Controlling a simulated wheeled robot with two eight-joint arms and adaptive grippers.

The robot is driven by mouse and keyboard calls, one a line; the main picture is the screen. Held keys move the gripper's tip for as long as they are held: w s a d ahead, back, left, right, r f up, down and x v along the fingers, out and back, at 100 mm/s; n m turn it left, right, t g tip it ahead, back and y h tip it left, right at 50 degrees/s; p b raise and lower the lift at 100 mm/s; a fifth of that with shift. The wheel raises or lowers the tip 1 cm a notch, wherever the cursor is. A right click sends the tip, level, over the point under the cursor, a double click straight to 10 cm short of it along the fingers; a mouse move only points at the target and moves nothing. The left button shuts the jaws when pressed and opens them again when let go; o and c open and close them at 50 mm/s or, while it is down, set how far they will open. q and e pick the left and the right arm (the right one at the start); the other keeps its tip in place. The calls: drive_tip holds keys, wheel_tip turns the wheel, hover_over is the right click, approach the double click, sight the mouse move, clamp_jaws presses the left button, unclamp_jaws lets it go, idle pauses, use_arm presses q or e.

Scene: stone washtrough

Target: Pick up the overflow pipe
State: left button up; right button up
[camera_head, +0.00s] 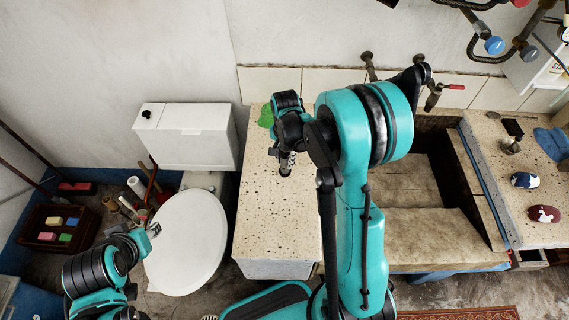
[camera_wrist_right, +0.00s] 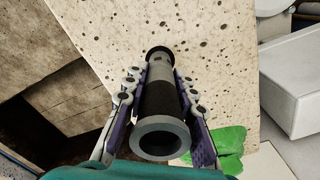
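The overflow pipe (camera_wrist_right: 163,102) is a grey and black tube with an open, ringed near end. In the right wrist view it lies between the two fingers of my right gripper (camera_wrist_right: 160,77), its far dark end over the speckled stone slab. The fingers are close along both sides; I cannot tell whether they press on it. In the head view my right gripper (camera_head: 287,153) points down over the slab (camera_head: 270,225), and the lower part of the pipe (camera_head: 286,170) shows below it. My left gripper (camera_head: 153,231) is over the toilet lid's edge, empty; its finger opening is unclear.
A green cloth (camera_head: 266,116) lies on the slab near the wall. The stone trough basin (camera_head: 405,185) is to the right, with a tap (camera_head: 434,97) above. The toilet (camera_head: 187,240) stands left.

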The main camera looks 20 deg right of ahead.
clamp_jaws()
drive_tip(key=shift+r, duration=0.1)
